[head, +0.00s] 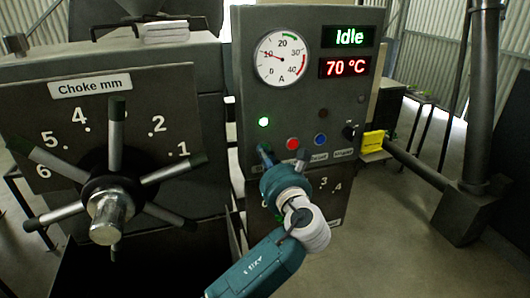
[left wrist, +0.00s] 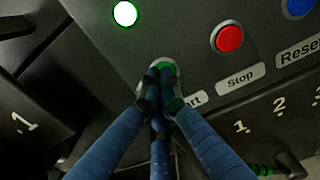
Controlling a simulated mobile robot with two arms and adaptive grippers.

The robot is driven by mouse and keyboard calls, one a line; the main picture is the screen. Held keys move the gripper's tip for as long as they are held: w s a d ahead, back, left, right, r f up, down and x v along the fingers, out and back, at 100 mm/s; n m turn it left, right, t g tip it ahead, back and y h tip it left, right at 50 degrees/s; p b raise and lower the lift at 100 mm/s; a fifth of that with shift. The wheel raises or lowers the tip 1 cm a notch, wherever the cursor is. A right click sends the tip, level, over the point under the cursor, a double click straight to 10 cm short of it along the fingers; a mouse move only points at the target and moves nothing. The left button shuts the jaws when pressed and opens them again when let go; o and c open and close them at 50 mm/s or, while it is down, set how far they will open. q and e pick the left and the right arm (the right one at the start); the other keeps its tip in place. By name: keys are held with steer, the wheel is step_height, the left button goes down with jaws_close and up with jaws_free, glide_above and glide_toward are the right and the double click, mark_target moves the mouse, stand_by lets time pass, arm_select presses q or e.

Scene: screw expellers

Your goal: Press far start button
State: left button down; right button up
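A grey control panel (head: 240,80) stands in the middle of the head view. Its green start button (left wrist: 163,65) shows in the left wrist view, mostly hidden behind my fingertips, with the label partly covered. My left gripper (head: 266,153) is at this button, its blue fingers drawn together and empty; in the left wrist view the fingertips (left wrist: 160,88) overlap the button. I cannot tell whether they touch or press it. The display (head: 349,37) reads "Idle". A green lamp (head: 263,122) is lit above the button. My right gripper is not in view.
A red stop button (head: 293,144) and a blue reset button (head: 320,140) sit right of the start button. A black knob (head: 349,131) is farther right. A choke wheel (head: 110,190) with long spokes stands left. The temperature display (head: 345,67) reads 70 °C.

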arm_select(q)
steer(key=shift+w+a+r, duration=0.1)
steer(key=shift+a+r, duration=0.1)
steer(key=shift+a, duration=0.05)
steer(key=v, duration=0.8)
steer(key=shift+d, duration=0.2)
stand_by(0.5)
